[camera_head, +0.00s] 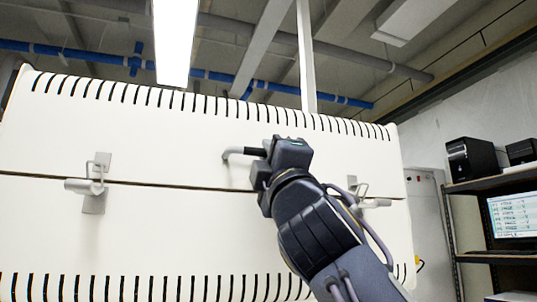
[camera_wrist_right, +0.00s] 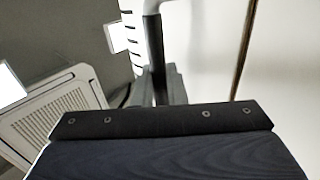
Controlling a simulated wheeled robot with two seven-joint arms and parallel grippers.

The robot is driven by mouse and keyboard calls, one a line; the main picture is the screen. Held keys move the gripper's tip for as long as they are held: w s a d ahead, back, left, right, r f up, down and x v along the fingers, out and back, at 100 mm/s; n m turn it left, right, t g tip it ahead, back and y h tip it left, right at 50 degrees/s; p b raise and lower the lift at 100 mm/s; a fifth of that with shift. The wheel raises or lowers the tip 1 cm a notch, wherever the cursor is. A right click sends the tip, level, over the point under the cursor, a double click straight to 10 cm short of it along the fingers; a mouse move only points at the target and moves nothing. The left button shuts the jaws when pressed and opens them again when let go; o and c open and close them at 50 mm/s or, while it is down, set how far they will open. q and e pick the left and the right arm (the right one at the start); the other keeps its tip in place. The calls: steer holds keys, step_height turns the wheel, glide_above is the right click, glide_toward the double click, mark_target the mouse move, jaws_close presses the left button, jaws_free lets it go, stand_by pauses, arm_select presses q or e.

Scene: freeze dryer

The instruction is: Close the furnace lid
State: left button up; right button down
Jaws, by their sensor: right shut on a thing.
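The white furnace lid (camera_head: 150,135) has a row of dark slots along its top. It sits above the white furnace body (camera_head: 150,240), with only a thin dark seam showing between them. My right gripper (camera_head: 257,155) reaches up from the lower right and is shut on the lid's grey handle (camera_head: 232,152). The handle's left end sticks out past the fingers. In the right wrist view the grey handle (camera_wrist_right: 153,35) runs down to the dark fingers (camera_wrist_right: 158,88). The lid's white face and the dark seam line (camera_wrist_right: 243,50) show beside it. My left gripper is not in view.
A metal latch (camera_head: 93,190) is at the seam on the left. Another latch (camera_head: 370,202) on the right is partly behind my right arm. A dark shelf rack (camera_head: 490,185) with a black box (camera_head: 471,158) and a monitor (camera_head: 513,215) stands at the far right.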

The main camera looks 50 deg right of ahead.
steer(key=shift+w+f, duration=0.3)
steer(key=shift+f, duration=0.05)
steer(key=c, duration=1.6)
jaws_free()
steer(key=shift+d, duration=0.1)
steer(key=shift+o, duration=0.2)
steer(key=shift+s+r, duration=0.1)
steer(key=b+v, duration=0.2)
steer(key=v, duration=0.5)
steer(key=shift+s+f, duration=0.25)
steer(key=shift+s, duration=0.05)
